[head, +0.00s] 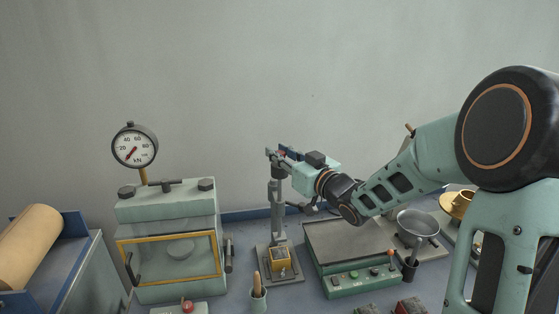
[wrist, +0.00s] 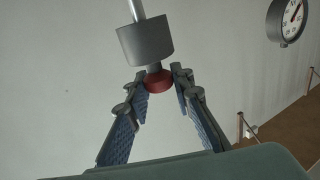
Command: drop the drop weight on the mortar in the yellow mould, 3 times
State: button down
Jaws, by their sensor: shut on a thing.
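The yellow mould (head: 282,262) sits on the base plate of a slim upright stand (head: 277,215); the mortar inside is too small to make out. The drop weight (wrist: 146,42) is a grey cylinder on a pale rod, with a red knob (wrist: 158,80) at one end. In the head view the drop weight (head: 280,172) is high on the stand, above the mould. My gripper (wrist: 160,77) has its fingers on both sides of the red knob and is shut on it. In the head view my gripper (head: 279,154) is at the stand's top.
A pale green press (head: 170,235) with a yellow-framed window and a gauge (head: 134,145) stands left. A cup with a wooden handle (head: 258,300) is in front of the stand. Right are a flat-topped machine (head: 345,245), a metal bowl (head: 417,225) and a dark cup (head: 410,267).

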jog(key=shift+r, duration=1)
jog(key=c, duration=1.7)
grip_release()
jog(key=shift+o, duration=0.2)
jog(key=shift+d, duration=0.1)
jog(key=shift+s+d, duration=0.2)
jog(key=shift+s, duration=0.1)
jog(key=v, duration=1.1)
